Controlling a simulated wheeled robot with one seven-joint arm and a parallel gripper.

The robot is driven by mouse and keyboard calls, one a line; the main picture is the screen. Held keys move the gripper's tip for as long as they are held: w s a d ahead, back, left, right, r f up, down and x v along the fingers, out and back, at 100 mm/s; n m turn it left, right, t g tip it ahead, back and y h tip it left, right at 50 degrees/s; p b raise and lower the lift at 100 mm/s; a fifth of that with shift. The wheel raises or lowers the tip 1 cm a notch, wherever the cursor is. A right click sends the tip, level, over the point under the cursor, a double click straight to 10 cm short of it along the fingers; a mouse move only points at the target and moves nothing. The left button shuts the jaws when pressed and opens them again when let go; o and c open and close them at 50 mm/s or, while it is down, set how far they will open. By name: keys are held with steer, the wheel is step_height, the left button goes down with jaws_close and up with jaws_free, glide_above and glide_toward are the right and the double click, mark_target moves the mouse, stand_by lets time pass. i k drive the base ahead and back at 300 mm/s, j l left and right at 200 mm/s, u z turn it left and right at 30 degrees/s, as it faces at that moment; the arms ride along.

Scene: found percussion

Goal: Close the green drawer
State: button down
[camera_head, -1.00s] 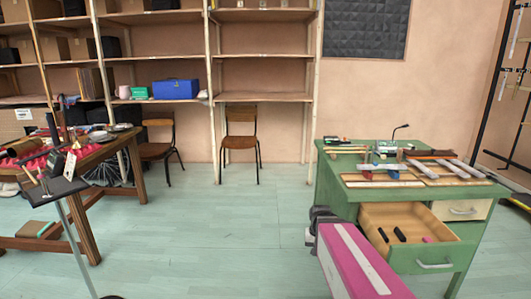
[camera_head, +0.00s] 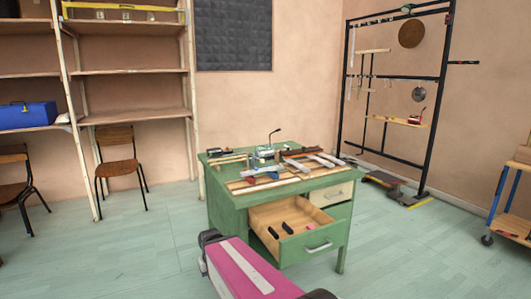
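A green desk (camera_head: 228,200) stands in the middle of the head view. Its green-fronted drawer (camera_head: 298,250) is pulled open toward me and slightly to the right, with a pale handle (camera_head: 318,247) on its front. Dark mallet-like pieces lie inside the drawer. My pink and grey arm shows low in the picture, in front of the desk and left of the drawer. My gripper cannot be made out in the view, so its state does not show.
A pale closed drawer (camera_head: 333,194) sits beside the open one. Tools and bars cover the desktop. A black rack (camera_head: 433,112) stands behind to the right, a wheeled cart (camera_head: 513,215) at the right edge. Shelves (camera_head: 128,73) and chairs (camera_head: 119,167) are at left.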

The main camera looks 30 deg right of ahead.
mark_target(298, 211)
steer(key=k+j+z, duration=0.1)
steer(key=z, duration=0.3)
steer(key=k+j+z, duration=0.1)
steer(key=z, duration=0.3)
steer(key=k+j+z, duration=0.1)
steer(key=z, duration=0.3)
steer(key=i+l+z, duration=0.1)
steer(key=z, duration=0.2)
